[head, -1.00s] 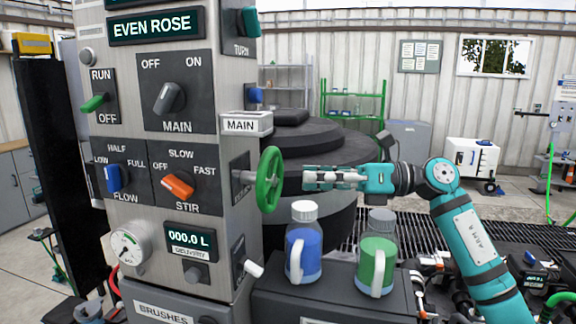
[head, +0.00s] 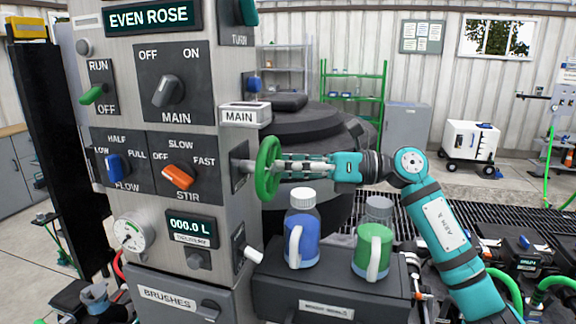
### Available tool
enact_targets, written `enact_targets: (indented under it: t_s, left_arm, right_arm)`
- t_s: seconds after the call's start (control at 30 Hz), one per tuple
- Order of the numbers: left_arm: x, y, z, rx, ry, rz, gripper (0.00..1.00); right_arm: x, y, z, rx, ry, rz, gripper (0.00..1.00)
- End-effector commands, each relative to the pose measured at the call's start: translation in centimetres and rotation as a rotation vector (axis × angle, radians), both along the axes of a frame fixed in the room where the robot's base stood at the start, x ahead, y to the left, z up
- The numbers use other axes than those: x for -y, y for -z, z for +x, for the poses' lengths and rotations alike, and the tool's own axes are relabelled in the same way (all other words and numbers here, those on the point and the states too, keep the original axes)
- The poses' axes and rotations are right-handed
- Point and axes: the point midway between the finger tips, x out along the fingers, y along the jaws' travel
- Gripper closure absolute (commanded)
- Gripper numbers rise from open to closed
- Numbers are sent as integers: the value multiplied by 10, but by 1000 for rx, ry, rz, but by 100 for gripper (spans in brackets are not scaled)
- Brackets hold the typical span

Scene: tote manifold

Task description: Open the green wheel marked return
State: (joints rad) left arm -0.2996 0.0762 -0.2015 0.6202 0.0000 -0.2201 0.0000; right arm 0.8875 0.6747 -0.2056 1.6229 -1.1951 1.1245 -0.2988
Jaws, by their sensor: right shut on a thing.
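A green wheel (head: 268,168) stands on a short shaft on the right side face of the grey control column (head: 225,215). It is seen nearly edge-on. My right gripper (head: 285,167) comes from the right and is shut on the wheel's rim at its near right side. The plate behind the wheel is dark, and its marking cannot be read from here. My left gripper is not in view.
A blue jug (head: 302,232) and a green jug (head: 373,248) stand on a dark cabinet (head: 330,290) below my right arm. A white-tipped lever (head: 252,254) sticks out below the wheel. A MAIN label box (head: 245,116) juts out above it.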

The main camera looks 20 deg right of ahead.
Motion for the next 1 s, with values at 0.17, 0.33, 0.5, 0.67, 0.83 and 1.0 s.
enact_targets:
  t_s: [0.17,0.33,0.5,0.67,0.83,1.0]
  left_arm:
    - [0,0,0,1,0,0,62]
    - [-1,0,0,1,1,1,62]
    - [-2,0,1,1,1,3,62]
    - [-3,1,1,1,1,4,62]
    - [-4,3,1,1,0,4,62]
    - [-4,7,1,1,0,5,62]
  right_arm:
    - [1,-1,0,1,2,3,100]
    - [1,-2,0,3,4,3,100]
    - [1,-3,1,7,4,1,100]
    - [2,-3,1,12,5,-1,100]
    - [2,-4,1,25,6,-9,100]
    - [3,-6,1,59,6,-30,100]
